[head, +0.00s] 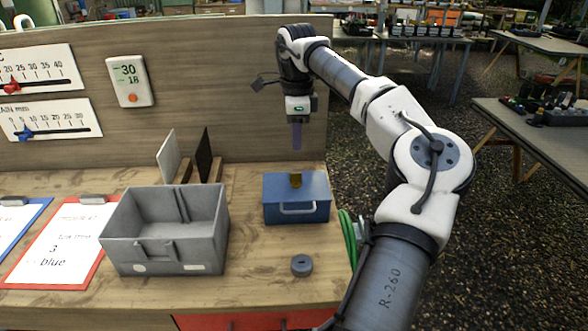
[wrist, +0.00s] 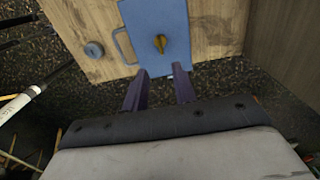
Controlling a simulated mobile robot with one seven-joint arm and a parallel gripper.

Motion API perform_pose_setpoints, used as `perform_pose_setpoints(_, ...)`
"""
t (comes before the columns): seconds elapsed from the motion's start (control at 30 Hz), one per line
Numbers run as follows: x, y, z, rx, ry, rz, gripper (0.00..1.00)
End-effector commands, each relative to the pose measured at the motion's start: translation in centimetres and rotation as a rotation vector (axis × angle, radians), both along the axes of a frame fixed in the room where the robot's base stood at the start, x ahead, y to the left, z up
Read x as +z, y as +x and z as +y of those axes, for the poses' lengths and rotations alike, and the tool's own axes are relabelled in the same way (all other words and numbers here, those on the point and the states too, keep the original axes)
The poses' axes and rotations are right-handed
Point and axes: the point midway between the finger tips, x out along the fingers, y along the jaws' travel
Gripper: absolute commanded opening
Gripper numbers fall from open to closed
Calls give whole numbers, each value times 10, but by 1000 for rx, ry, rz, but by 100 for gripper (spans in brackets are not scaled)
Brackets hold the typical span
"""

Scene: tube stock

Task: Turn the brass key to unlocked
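The brass key (head: 295,180) stands on the top of a blue box (head: 283,213) with a pale handle on its front. In the wrist view the key (wrist: 160,43) sits near the middle of the blue lid (wrist: 168,17). My gripper (head: 297,148) points down above the box, apart from the key. In the wrist view its two purple fingers (wrist: 159,72) are spread with a gap between them and nothing in it. The key's marks for locked or unlocked are not readable.
A grey open bin (head: 165,262) stands left of the box. A round grey knob-like piece (head: 301,265) lies in front. Two upright plates, one white (head: 168,155) and one black (head: 204,155), stand behind the bin. A wooden back panel (head: 240,90) rises behind. Clipboards lie at left.

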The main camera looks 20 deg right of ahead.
Motion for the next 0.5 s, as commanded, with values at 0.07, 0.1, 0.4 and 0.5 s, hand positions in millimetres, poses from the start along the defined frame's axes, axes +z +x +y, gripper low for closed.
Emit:
perform_pose_setpoints(0.07, -17, -1, 0, 2, 2, 3, 27)
perform_pose_setpoints(0.1, -26, -1, 0, 2, 3, 2, 27)
perform_pose_setpoints(0.4, -83, 0, 1, 2, 3, 0, 27)
perform_pose_setpoints(0.5, -96, 0, 1, 1, 4, 0, 27)
